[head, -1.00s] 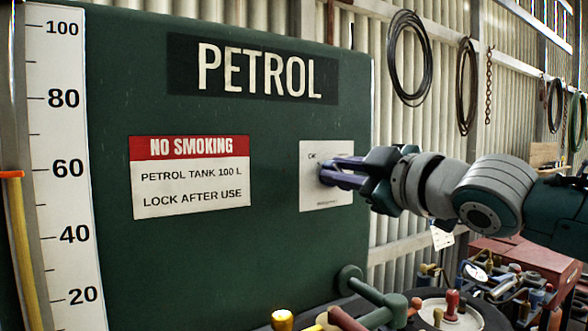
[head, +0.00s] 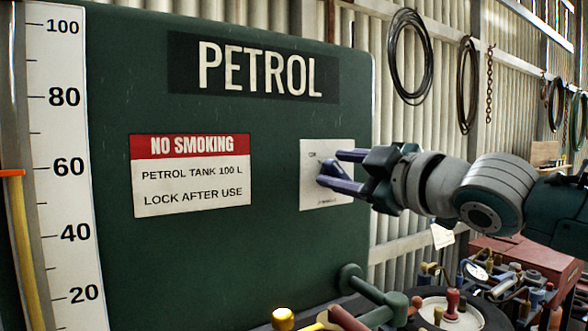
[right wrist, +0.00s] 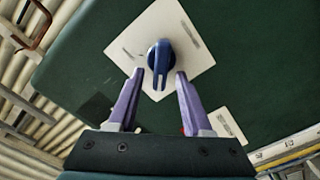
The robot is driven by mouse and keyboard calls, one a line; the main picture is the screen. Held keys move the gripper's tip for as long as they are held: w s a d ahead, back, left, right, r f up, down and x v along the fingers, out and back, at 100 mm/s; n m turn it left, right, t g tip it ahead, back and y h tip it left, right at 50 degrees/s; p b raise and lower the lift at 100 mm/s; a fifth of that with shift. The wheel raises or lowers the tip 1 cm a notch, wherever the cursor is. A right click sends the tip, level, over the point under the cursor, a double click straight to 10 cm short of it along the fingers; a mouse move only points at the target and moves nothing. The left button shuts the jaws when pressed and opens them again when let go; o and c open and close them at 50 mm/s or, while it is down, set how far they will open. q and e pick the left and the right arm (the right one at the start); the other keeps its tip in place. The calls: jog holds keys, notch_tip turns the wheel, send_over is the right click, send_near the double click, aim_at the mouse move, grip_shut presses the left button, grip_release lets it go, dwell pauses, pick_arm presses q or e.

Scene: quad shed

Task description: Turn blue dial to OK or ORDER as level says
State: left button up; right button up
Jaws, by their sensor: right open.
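The blue dial (right wrist: 160,56) sits on a white plate on the green petrol tank. In the right wrist view its handle points down the picture, toward my gripper. My right gripper (right wrist: 159,76) is open, its purple fingertips on either side of the handle with gaps visible. The level gauge's orange marker (head: 12,173) stands near 60 on the white scale (head: 62,200), above a yellow column. My left gripper is not in view.
The tank (head: 250,260) carries a PETROL label and a NO SMOKING sign (head: 190,176). Below right are a green lever handle (head: 375,297), a drum top and a red cabinet (head: 520,258) with clutter. Coiled cables hang on the corrugated wall.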

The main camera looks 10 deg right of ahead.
jog(key=b+v, duration=0.3)
jog(key=v, duration=0.7)
dwell(0.3)
